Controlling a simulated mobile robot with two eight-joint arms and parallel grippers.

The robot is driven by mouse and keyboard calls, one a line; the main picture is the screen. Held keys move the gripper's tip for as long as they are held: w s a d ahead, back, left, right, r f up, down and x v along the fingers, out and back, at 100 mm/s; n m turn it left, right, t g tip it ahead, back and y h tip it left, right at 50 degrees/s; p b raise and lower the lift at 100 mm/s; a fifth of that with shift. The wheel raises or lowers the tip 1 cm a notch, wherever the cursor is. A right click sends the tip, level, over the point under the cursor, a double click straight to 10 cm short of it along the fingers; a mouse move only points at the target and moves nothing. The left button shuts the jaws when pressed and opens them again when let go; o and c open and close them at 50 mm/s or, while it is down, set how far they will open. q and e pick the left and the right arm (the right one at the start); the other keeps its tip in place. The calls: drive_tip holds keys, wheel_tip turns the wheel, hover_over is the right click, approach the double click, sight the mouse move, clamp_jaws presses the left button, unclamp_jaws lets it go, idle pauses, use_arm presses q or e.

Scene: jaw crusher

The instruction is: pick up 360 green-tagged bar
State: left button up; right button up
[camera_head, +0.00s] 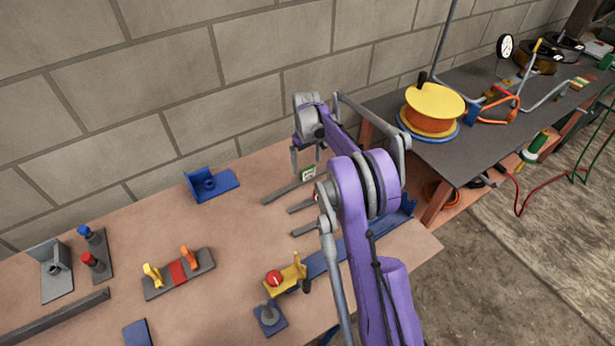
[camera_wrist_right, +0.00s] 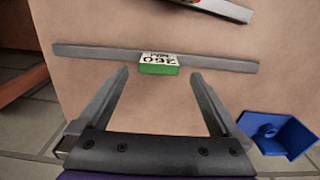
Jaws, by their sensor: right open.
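The 360 green-tagged bar is a long thin grey bar (camera_head: 280,192) lying on the brown table, partly hidden by my right arm. In the right wrist view the bar (camera_wrist_right: 90,52) runs across the upper part, with a green tag (camera_wrist_right: 158,69) marked 360 at its middle. My right gripper (camera_head: 307,166) is over the tag in the head view. In the wrist view the right gripper (camera_wrist_right: 160,74) is open and empty, its two fingertips on either side of the tag and just short of the bar. Whether they touch anything is unclear. My left gripper is out of view.
More grey bars (camera_head: 303,230) lie nearer on the table; one bar (camera_wrist_right: 220,9) shows at the wrist view's top. A blue bracket (camera_head: 212,184) stands left, also in the wrist view (camera_wrist_right: 283,135). A yellow clamp (camera_head: 287,276) and several fixtures occupy the front.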

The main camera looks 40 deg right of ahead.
sight(308, 168)
drive_tip(key=shift+s+d+f, duration=0.1)
drive_tip(key=shift+f, duration=1.85)
clamp_jaws()
